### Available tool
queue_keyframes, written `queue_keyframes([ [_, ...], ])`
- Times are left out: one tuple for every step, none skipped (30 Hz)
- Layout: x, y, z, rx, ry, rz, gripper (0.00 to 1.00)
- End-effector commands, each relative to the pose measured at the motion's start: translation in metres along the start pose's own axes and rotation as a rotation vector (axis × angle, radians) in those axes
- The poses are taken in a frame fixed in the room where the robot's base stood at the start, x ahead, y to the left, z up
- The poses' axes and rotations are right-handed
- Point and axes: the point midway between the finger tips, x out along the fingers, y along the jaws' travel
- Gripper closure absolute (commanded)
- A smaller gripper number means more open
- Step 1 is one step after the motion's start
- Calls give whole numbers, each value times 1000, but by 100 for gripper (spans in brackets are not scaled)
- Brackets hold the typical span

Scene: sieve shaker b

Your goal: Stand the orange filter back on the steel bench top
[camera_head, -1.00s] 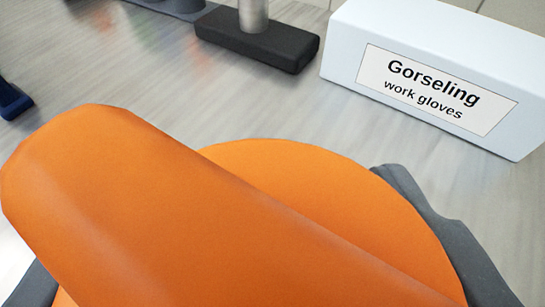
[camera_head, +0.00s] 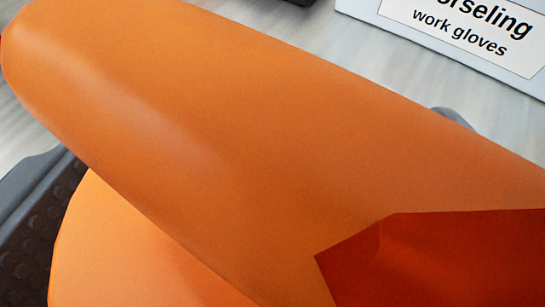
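The orange filter (camera_head: 230,130) fills most of the view, very close to the camera. Its long rounded body lies slantwise across the picture, with a round orange part (camera_head: 130,255) showing below it at the lower left. A darker red-orange face shows at the lower right. My gripper (camera_head: 245,135) has its dark grey fingers on either side of the filter. The left finger shows a textured pad against the orange edge. Only a bit of the right finger shows past the body. The gripper looks shut on the filter; the right contact is hidden. The filter's lower end is out of view.
The grey streaked steel bench top (camera_head: 300,45) shows behind the filter. A pale box labelled "Gorseling work gloves" (camera_head: 365,10) stands at the upper right. A dark base is cut off at the top edge. The filter hides most of the bench.

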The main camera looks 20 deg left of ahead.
Motion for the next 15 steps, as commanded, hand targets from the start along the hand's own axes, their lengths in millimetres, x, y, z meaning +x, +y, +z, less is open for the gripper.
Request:
queue_keyframes([
  [0, 0, 0, 0, 0, 0, 14],
  [-1, 0, 0, 0, 0, 0, 14],
  [-2, 0, 0, 0, 0, 0, 14],
  [-3, 0, 0, 0, 0, 0, 14],
  [-5, 0, -1, 0, 0, 0, 14],
  [-8, 0, -1, 1, 0, 1, 14],
  [-11, 1, -1, 1, 1, 1, 14],
  [-14, 1, -2, 1, 1, 1, 14],
  [-20, 1, -2, 1, 2, 1, 14],
  [-24, 1, -2, 1, 3, 1, 14],
  [-28, 1, -3, 0, 3, 1, 14],
  [-34, 0, -2, 0, 2, 0, 14],
  [-39, 0, -2, 0, 2, 0, 14],
  [-44, 0, -2, 0, 1, 0, 14],
  [-50, 0, -2, 1, 2, 0, 14],
])
